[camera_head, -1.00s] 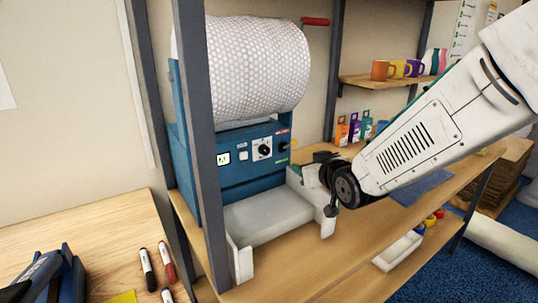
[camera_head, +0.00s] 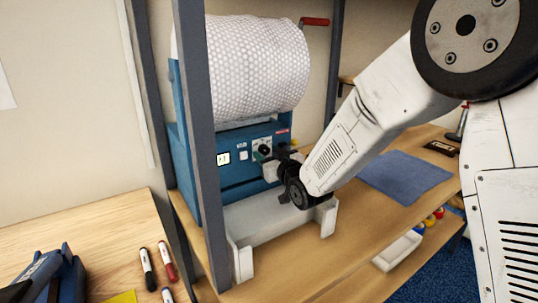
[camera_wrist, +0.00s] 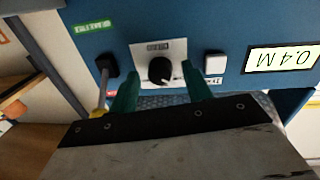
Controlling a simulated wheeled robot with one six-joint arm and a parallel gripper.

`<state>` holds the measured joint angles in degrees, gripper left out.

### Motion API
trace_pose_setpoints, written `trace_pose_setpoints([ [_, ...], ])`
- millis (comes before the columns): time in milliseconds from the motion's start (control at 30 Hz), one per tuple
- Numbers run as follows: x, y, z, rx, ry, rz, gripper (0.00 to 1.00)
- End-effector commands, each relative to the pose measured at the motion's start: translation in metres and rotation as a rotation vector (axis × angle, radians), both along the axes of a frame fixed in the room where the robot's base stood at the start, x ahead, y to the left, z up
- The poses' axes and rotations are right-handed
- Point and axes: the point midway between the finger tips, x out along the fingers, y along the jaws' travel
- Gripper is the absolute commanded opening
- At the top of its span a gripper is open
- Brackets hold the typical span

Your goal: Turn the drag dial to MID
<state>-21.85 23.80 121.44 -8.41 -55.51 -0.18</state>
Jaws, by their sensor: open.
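The drag dial is a round black knob (camera_wrist: 161,70) on a pale plate on the blue front panel. Its pointer setting is too small to read. In the head view the dial's plate (camera_head: 257,144) is partly hidden by my gripper (camera_head: 272,160), which is close in front of the panel. In the wrist view my gripper (camera_wrist: 161,90) is open, with one green finger on each side of the knob and a gap on both sides. Whether the fingertips reach beside the knob or stop short of it, I cannot tell.
Near the dial are a white button (camera_wrist: 215,64), a black switch (camera_wrist: 107,65) and a lit display (camera_wrist: 283,59) reading 0.4 M, upside down. A bubble-wrap roll (camera_head: 258,65) is above. A white tray (camera_head: 245,225) lies below, and a grey post (camera_head: 200,150) stands left.

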Motion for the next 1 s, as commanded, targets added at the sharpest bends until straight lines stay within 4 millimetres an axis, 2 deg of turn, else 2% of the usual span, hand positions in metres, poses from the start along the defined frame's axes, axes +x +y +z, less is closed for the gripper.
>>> trace_pose_setpoints([
  [233, 0.0013, 0.0008, 0.0004, 0.000, 0.000, 0.000, 0.49],
  [267, 0.0012, 0.0008, 0.0004, 0.000, 0.000, 0.000, 0.43],
  [400, 0.0011, 0.0007, 0.0004, 0.000, 0.000, 0.000, 0.04],
  [733, 0.0010, 0.0004, 0.0005, 0.022, 0.014, 0.000, 0.05],
  [1000, 0.0012, 0.0003, 0.0011, 0.143, 0.096, 0.000, 0.05],
])
